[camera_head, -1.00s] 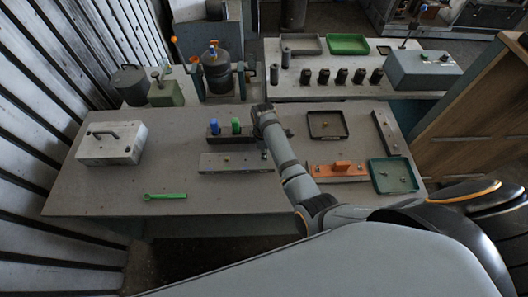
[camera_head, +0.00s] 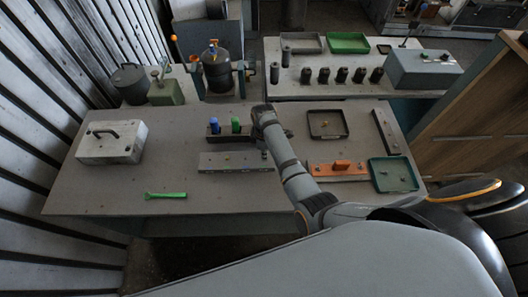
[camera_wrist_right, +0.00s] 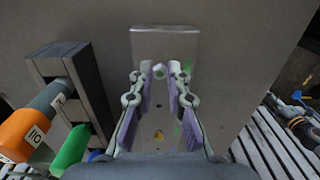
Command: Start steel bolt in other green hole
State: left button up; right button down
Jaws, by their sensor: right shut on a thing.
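My right gripper (camera_wrist_right: 159,75) is shut on a small steel bolt (camera_wrist_right: 159,71), held at its fingertips over the grey metal plate (camera_wrist_right: 165,42) in the right wrist view. The plate also shows in the head view (camera_head: 225,167) on the bench. A brass-coloured spot (camera_wrist_right: 158,135) and a faint green mark (camera_wrist_right: 178,131) lie on the plate between the fingers. The hole under the bolt is hidden, and I cannot tell whether the bolt touches the plate. In the head view my right arm hides part of the area. My left gripper is out of view.
A tool rack (camera_wrist_right: 98,88) with orange (camera_wrist_right: 22,135), green (camera_wrist_right: 70,150) and blue handles stands beside the plate. An orange fixture (camera_head: 325,170), a green tray (camera_head: 380,184) and a dark tray (camera_head: 316,133) are to the right. A green wrench (camera_head: 166,195) lies at the front left.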

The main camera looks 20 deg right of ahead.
jog(key=shift+s, duration=0.1)
jog(key=c, duration=1.2)
grip_release()
jog(key=shift+f, duration=0.1)
jog(key=shift+o, duration=0.3)
jog(key=o, duration=0.4)
jog(key=shift+r, duration=4.05)
